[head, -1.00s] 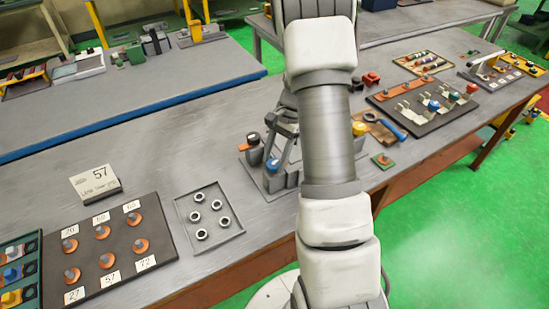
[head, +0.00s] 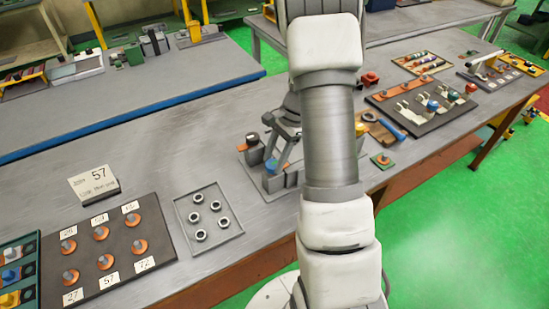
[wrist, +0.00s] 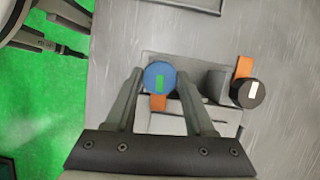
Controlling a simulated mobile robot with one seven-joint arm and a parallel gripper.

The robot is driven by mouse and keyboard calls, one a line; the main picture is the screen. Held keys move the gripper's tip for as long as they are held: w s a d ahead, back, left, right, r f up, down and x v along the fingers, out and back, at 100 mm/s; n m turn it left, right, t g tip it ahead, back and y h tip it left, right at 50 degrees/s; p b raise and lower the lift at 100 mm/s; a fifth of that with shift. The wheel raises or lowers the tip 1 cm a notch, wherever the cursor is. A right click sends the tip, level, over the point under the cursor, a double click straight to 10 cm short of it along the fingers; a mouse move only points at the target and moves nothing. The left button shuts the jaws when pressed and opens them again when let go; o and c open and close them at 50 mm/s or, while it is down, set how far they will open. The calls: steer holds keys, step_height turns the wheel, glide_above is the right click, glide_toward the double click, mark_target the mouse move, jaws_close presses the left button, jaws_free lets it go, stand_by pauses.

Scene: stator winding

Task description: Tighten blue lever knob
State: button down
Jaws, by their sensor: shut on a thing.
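The blue lever knob (wrist: 160,77) is round, with a small green mark on top, and shows in the wrist view between my two fingertips. My gripper (wrist: 160,75) is shut on the knob from above. In the head view, the blue knob (head: 271,165) shows low on the grey fixture (head: 290,182), beside my fingers. My arm hides the right part of the fixture there. An orange piece shows just below the knob in the wrist view.
A black knob (wrist: 248,93) with a white mark stands to the right on the same fixture. A tray of metal rings (head: 208,217) and a dark board with orange pieces (head: 105,250) lie to the left. A dark board of coloured parts (head: 430,105) lies to the right.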

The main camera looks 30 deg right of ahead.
steer(key=c, duration=0.5)
jaws_free()
steer(key=shift+w+r, duration=0.15)
steer(key=shift+r, duration=0.05)
steer(key=shift+o, duration=1.2)
steer(key=shift+f, duration=0.15)
steer(key=s+v, duration=0.1)
steer(key=v, duration=1.6)
steer(key=shift+w+r, duration=0.25)
steer(key=shift+w, duration=0.1)
steer(key=s+a+r+n+t+h, duration=0.2)
steer(key=s+a+r+n, duration=0.65)
steer(key=a, duration=0.35)
steer(key=s+a+n+t+h, duration=0.2)
steer(key=s+a+n+t, duration=0.2)
steer(key=s+a+n, duration=0.3)
steer(key=s+n, duration=0.1)
steer(key=s, duration=0.2)
steer(key=shift+s+a, duration=0.2)
steer(key=shift+s, duration=0.2)
